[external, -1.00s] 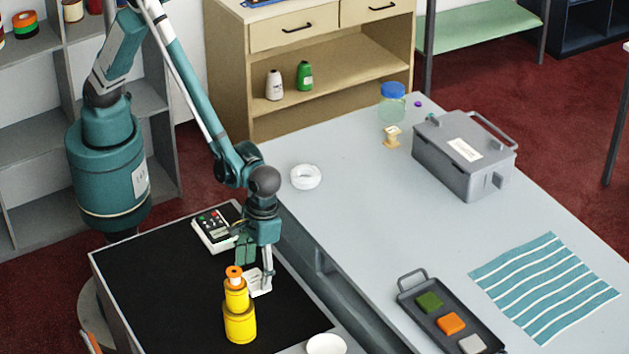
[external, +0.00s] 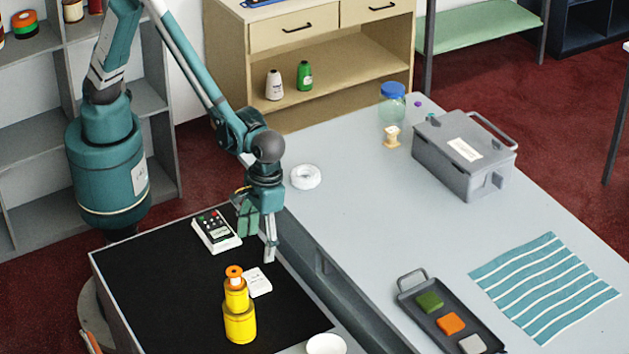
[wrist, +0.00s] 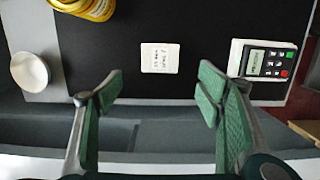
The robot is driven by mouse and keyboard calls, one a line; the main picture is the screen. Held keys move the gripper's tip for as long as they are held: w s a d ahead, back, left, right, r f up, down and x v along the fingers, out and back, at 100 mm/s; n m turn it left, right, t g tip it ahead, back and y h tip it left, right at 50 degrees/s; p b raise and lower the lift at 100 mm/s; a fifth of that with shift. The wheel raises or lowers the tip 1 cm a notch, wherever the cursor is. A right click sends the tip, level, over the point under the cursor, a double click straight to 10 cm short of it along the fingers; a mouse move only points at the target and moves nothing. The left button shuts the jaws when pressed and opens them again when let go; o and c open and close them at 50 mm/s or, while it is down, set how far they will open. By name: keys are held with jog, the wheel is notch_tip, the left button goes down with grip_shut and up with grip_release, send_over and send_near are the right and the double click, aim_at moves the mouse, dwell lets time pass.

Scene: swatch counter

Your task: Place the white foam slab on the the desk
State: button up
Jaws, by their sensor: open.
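A pale grey-white block (external: 472,345) also sits in the dark tray on the grey table. My gripper (external: 260,246) is above the black top near its right edge. In the wrist view my gripper (wrist: 157,92) is open and empty, its green-padded fingers wide apart.
The dark tray (external: 412,294) holds green and orange blocks too. A grey toolbox (external: 455,165) stands farther back. The black top's left is clear.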

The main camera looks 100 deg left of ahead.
dwell(0.5)
jog(key=s+a+r+m+t, duration=0.2)
jog(key=s+a+r, duration=0.2)
jog(key=a+r, duration=0.65)
jog(key=s+a+r+m+t, duration=0.2)
jog(key=s+a+r, duration=0.2)
jog(key=a+r, duration=0.65)
jog(key=s+a+m+t+y, duration=0.1)
jog(key=s+a+m+t, duration=0.3)
jog(key=s+a, duration=1.5)
jog(key=shift+a+f+m, duration=0.15)
jog(key=shift+a+m, duration=0.35)
jog(key=shift+a, duration=0.7)
